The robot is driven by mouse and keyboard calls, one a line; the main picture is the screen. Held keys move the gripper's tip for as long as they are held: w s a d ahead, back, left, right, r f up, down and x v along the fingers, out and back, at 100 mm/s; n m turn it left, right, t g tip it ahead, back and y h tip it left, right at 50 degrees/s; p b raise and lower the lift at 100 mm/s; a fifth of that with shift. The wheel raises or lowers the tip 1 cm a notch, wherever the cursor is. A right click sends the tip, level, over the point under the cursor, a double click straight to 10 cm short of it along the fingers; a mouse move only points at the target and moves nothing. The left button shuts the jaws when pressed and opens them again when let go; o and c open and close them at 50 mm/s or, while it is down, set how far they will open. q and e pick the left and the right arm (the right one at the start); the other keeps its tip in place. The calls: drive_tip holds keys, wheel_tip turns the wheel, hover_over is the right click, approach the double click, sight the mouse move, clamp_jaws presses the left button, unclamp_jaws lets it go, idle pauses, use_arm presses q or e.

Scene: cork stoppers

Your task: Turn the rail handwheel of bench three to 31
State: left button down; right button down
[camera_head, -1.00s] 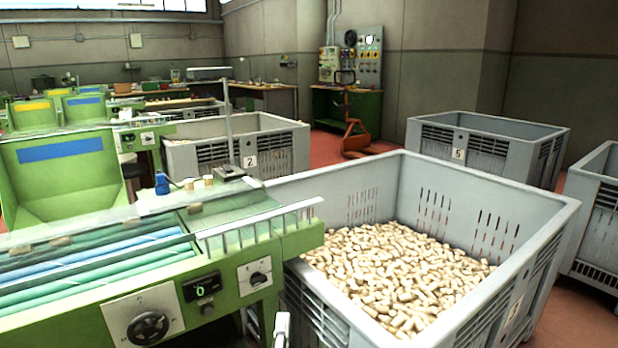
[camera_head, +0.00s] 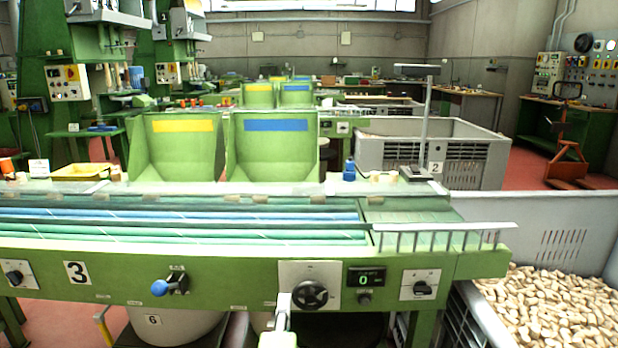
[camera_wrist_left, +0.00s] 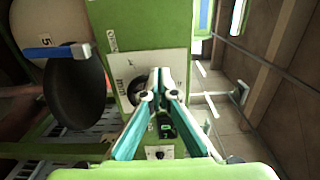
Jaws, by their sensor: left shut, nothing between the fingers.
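A small dark display (camera_head: 363,280) right of the wheel reads 0 in green. My left gripper (camera_head: 283,302) comes up from the bottom edge, just left of and slightly below the wheel in the picture. In the left wrist view its fingers (camera_wrist_left: 158,72) are shut with nothing between them, and they partly hide the dark wheel (camera_wrist_left: 136,90). I cannot tell whether they touch it. My right gripper is not in view.
A blue-handled lever (camera_head: 170,285) sits left of the wheel, and a black rotary switch (camera_head: 423,288) sits right of the display. A crate of corks (camera_head: 560,215) stands at the right. A rail with upright pins (camera_head: 445,230) runs above the controls.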

use_arm(q)
drive_tip(key=shift+w+d, duration=0.1)
drive_tip(key=shift+w, duration=1.15)
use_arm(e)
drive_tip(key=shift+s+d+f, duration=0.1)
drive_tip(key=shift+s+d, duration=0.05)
use_arm(q)
drive_tip(key=shift+d, duration=0.15)
drive_tip(key=shift+f, duration=0.1)
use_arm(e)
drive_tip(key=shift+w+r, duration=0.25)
use_arm(q)
drive_tip(key=shift+d, duration=0.1)
drive_tip(key=shift+f, duration=0.25)
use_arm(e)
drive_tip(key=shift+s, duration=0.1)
